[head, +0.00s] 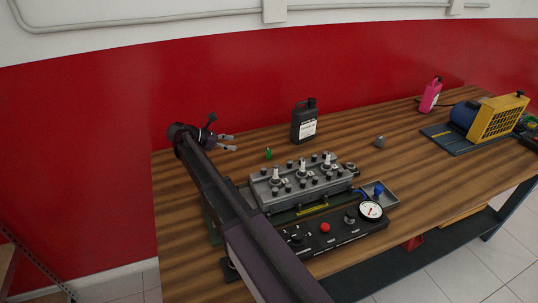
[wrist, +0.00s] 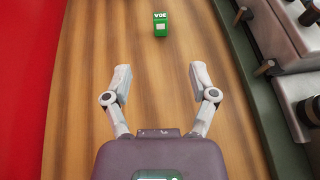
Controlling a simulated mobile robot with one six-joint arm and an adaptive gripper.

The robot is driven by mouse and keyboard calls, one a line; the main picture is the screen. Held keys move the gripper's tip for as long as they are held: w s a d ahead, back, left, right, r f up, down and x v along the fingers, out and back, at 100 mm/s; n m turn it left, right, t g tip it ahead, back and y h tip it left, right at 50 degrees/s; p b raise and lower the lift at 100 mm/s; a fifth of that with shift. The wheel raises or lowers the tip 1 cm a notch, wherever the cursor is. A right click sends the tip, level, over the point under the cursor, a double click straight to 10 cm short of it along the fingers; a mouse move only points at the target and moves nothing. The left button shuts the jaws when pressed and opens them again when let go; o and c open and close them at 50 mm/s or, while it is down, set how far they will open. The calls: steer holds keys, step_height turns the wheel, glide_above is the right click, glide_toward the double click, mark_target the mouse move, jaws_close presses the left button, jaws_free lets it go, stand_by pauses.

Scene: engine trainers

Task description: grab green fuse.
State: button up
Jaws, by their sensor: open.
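The green fuse (wrist: 161,27) lies on the wooden table at the top middle of the wrist view, with white lettering on it. In the head view the small green fuse (head: 268,154) is on the table behind the engine trainer. My gripper (wrist: 160,80) is open and empty, with the fuse apart from it, ahead of and roughly centred between its fingertips. In the head view my gripper (head: 231,142) is to the left of the fuse, with its fingers pointing right.
The grey engine trainer (head: 300,182) stands close to the fuse; its edge runs along the right of the wrist view (wrist: 278,35). A black bottle (head: 304,122) stands behind. The red wall (head: 90,130) borders the table. Bare wood (wrist: 90,60) lies around the fuse.

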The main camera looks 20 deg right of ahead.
steer(key=shift+d, duration=0.1)
steer(key=b, duration=0.3)
glide_toward(269, 149)
steer(key=shift+x, duration=1.15)
steer(key=shift+d+f, duration=0.2)
steer(key=shift+d, duration=0.3)
steer(key=shift+b+x, duration=1.1)
steer(key=shift+x, duration=1.5)
steer(key=shift+c, duration=0.2)
steer(key=c, duration=0.9)
